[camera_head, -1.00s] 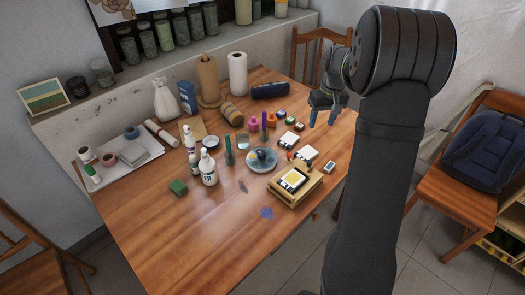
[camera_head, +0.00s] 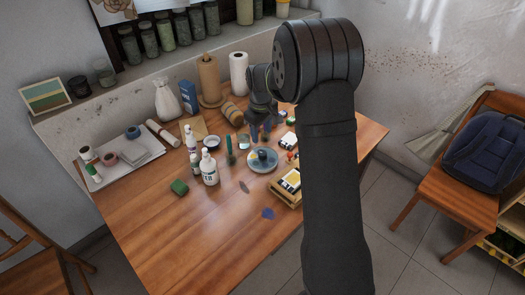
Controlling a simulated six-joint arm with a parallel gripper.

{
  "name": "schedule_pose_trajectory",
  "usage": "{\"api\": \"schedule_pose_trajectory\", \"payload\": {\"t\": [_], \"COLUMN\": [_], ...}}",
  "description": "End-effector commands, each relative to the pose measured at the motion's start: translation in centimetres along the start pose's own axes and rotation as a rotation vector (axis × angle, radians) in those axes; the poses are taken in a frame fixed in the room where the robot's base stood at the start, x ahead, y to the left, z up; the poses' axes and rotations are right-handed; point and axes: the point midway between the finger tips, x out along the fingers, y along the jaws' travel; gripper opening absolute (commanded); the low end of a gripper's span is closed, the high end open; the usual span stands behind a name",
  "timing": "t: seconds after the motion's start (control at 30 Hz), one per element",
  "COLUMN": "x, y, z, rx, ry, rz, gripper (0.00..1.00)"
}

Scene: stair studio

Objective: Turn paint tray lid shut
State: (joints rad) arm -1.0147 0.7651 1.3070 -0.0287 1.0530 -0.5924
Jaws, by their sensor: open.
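A light wooden box (camera_head: 284,197) with a white and yellow top panel (camera_head: 289,181) sits near the front right of the table, its right part hidden behind my arm. I cannot tell for sure which piece is the paint tray lid, or how far open it is.
Paper rolls (camera_head: 208,80) stand at the back. The table's (camera_head: 165,240) front left is clear. A chair with a blue backpack (camera_head: 488,148) stands at the right.

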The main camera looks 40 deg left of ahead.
Motion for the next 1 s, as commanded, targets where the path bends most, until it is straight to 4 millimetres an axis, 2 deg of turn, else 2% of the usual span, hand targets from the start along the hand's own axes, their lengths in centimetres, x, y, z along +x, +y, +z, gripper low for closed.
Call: {"api": "schedule_pose_trajectory", "payload": {"t": [0.03,0.2,0.4,0.6,0.9,1.0], "x": [1.3,5.0,8.3,9.8,9.9,9.9], "y": [0.0,0.0,0.0,0.0,0.0,0.0], "z": [0.1,0.1,0.1,0.1,0.0,0.0], "rx": [0.000,0.001,0.001,0.001,0.001,0.001], "ry": [-0.004,-0.003,-0.002,0.000,0.001,0.001], "rz": [-0.003,-0.002,-0.001,0.000,0.000,0.000], "gripper": [0.50,0.50,0.50,0.50,0.50,0.31]}}
